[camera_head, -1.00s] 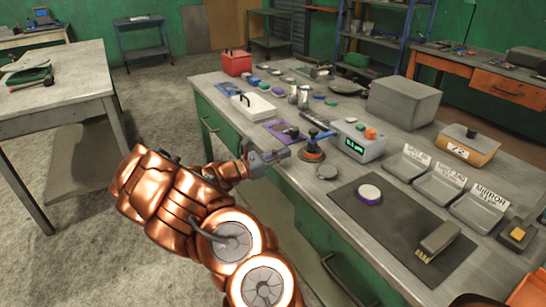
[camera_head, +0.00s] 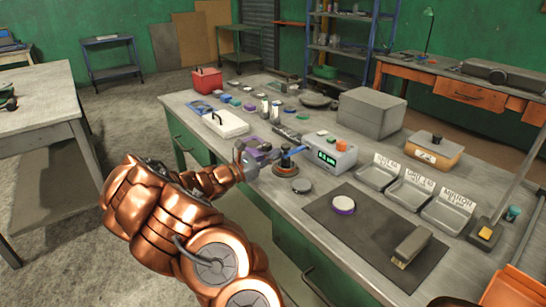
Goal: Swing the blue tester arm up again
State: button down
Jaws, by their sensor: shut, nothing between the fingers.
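The grey tester box (camera_head: 330,156) with a lit green display stands in the middle of the workbench. The blue tester arm (camera_head: 295,150) sticks out from its left side, low and nearly level, over a round copper-coloured base (camera_head: 286,169) with a black knob. My gripper (camera_head: 256,164) is shut and empty, just left of this base and close to the arm's outer end. I cannot tell whether it touches the arm.
A dark mat (camera_head: 375,240) holds a white-and-purple disc and a brush. Labelled trays (camera_head: 409,195) stand at right. Several small parts and a white case (camera_head: 225,124) lie behind my gripper.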

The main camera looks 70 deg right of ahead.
jog(key=shift+r, duration=0.15)
jog(key=shift+r+y+p, duration=0.25)
jog(key=shift+y+p, duration=0.05)
jog(key=shift+p, duration=0.4)
